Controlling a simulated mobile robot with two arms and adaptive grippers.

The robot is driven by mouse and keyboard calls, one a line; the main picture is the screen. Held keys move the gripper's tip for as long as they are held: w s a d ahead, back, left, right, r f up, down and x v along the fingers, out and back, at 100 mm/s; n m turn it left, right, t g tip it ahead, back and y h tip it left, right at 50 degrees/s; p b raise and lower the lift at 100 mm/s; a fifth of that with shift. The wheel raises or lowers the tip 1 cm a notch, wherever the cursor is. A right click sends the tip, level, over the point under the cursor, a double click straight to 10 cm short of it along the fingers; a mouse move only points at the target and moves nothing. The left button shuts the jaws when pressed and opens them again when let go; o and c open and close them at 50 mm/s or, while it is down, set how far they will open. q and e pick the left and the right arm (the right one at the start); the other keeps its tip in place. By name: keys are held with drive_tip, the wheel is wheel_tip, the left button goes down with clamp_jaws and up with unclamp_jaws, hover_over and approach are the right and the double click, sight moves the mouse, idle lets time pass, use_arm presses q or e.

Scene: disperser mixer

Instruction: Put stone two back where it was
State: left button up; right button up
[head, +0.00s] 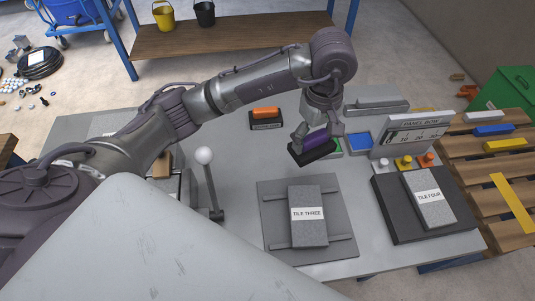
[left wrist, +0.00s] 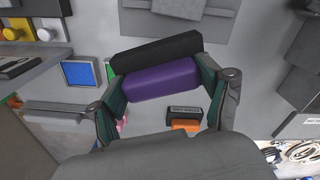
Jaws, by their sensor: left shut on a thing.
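My left gripper (head: 317,139) is shut on a block with a purple part (head: 314,137) and a black part (head: 313,154). It holds the block above the grey table. In the left wrist view the purple part (left wrist: 160,79) lies between the two fingers, with the black part (left wrist: 157,52) along its far side. No label on the held block is readable, so I cannot confirm that it is stone two. An orange block (head: 265,112) sits with a black labelled piece (head: 267,125) on the table, left of the gripper. My right gripper is not in view.
Tile three (head: 307,222) lies on a grey plate (head: 276,248) in front. Tile four (head: 429,197) lies on a dark base (head: 398,224) at right, near the panel (head: 412,133). A blue square (head: 359,143) is right of the gripper. A white-knobbed lever (head: 205,156) stands left.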

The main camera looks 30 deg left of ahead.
use_arm(q)
drive_tip(key=a+f+p, duration=0.1)
drive_tip(key=a+f, duration=0.1)
drive_tip(key=a, duration=0.1)
drive_tip(key=a+f, duration=0.2)
drive_tip(key=a, duration=0.2)
drive_tip(key=w+a+f+p, duration=0.1)
drive_tip(key=a+f, duration=0.1)
drive_tip(key=a, duration=0.2)
drive_tip(key=shift+a+f+p, duration=0.1)
drive_tip(key=shift+f+p, duration=0.2)
drive_tip(key=shift+f, duration=0.1)
wheel_tip(320, 180, down, 4)
drive_tip(key=shift+r+p, duration=0.1)
drive_tip(key=shift+p, duration=0.45)
drive_tip(key=shift+w, duration=0.1)
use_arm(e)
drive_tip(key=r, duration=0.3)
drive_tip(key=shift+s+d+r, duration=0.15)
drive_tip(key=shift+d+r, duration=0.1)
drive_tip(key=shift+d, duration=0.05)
use_arm(q)
drive_tip(key=shift+f, duration=0.25)
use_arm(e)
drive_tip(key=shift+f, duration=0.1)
